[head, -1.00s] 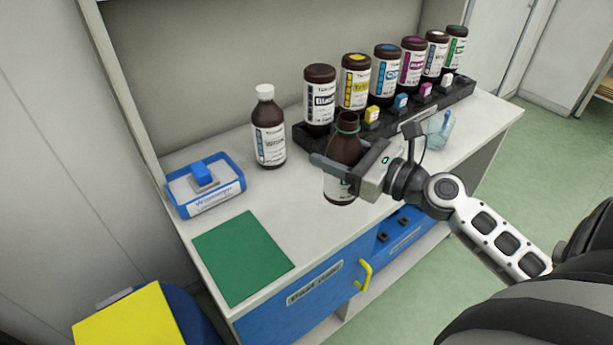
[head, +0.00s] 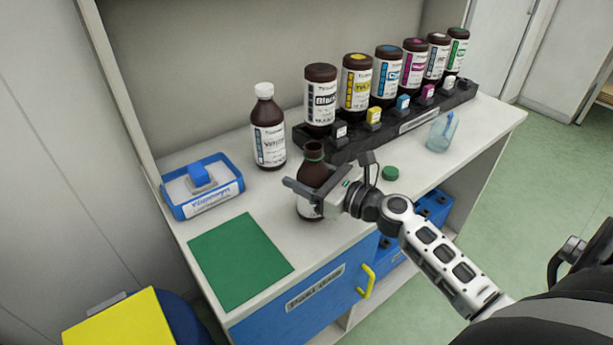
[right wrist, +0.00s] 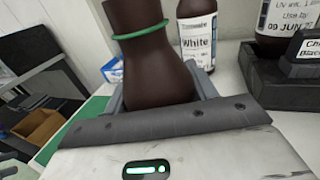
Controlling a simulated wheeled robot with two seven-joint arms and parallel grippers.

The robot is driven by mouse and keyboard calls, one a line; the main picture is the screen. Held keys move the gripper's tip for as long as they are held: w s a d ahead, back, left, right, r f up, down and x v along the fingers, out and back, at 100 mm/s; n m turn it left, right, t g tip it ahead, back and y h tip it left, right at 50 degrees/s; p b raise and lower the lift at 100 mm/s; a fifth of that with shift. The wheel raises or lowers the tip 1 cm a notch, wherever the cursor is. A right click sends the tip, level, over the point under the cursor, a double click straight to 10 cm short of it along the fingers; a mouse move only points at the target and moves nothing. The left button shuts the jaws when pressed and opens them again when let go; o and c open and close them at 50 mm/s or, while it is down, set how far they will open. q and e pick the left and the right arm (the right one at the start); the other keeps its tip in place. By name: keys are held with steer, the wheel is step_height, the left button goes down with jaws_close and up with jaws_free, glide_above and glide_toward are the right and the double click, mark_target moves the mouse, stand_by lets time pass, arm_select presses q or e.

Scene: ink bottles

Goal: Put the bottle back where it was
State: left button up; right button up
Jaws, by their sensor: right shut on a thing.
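An uncapped brown bottle (head: 312,172) with a green neck ring is held upright in my right gripper (head: 308,190), near the counter's front edge and right of the green mat (head: 238,258). Its fingers are shut around the bottle's body; the bottle also fills the middle of the right wrist view (right wrist: 150,60). I cannot tell whether its base touches the counter. A loose green cap (head: 390,173) lies on the counter to the right. A black rack (head: 345,150) at the back holds several ink bottles with coloured caps. My left gripper is not in view.
A white-capped bottle labelled White (head: 268,130) stands left of the rack. A blue wiper tray (head: 202,190) is further left. A clear blue cup (head: 442,132) stands at the right. A yellow-topped bin (head: 120,322) is below left.

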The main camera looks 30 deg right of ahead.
steer(key=shift+f, duration=0.15)
steer(key=o, duration=1.1)
steer(key=shift+r, duration=0.2)
steer(key=shift+s+d+f, duration=0.1)
steer(key=shift+s+d, duration=0.1)
steer(key=shift+s, duration=0.1)
steer(key=b+v, duration=0.2)
steer(key=v, duration=0.9)
steer(key=shift+s, duration=0.15)
